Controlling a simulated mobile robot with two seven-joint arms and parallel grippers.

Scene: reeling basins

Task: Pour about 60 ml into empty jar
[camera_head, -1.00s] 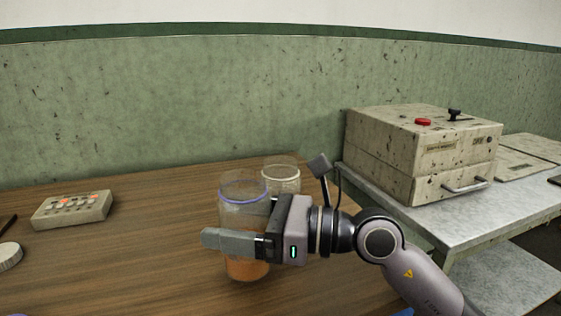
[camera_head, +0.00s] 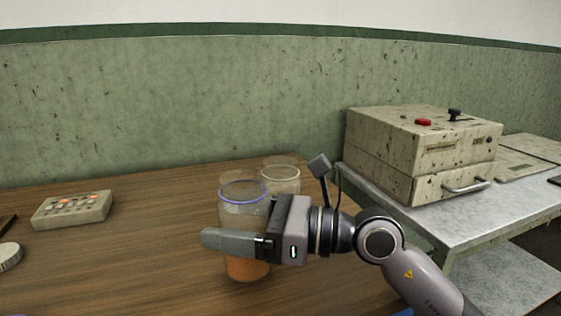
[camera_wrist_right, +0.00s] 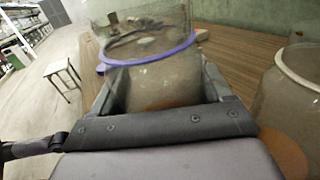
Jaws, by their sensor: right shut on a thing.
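A clear jar with a purple ring (camera_head: 243,205) stands upright between the fingers of my right gripper (camera_head: 240,243). Orange liquid (camera_head: 247,268) shows in its lower part, below the fingers. My right gripper is shut around this jar's side. The jar also shows in the right wrist view (camera_wrist_right: 160,70), between the fingers. A second clear jar with a cream ring (camera_head: 281,177) stands just behind and to the right, partly hidden by the held jar and the gripper. In the right wrist view this second jar (camera_wrist_right: 290,95) is at the right edge. My left gripper is out of view.
The wooden table (camera_head: 140,250) is mostly clear left of the jars. A small beige box with buttons (camera_head: 72,208) and a round pale lid (camera_head: 9,256) lie at the left. A large speckled machine (camera_head: 420,150) sits on a metal side table (camera_head: 440,225) to the right.

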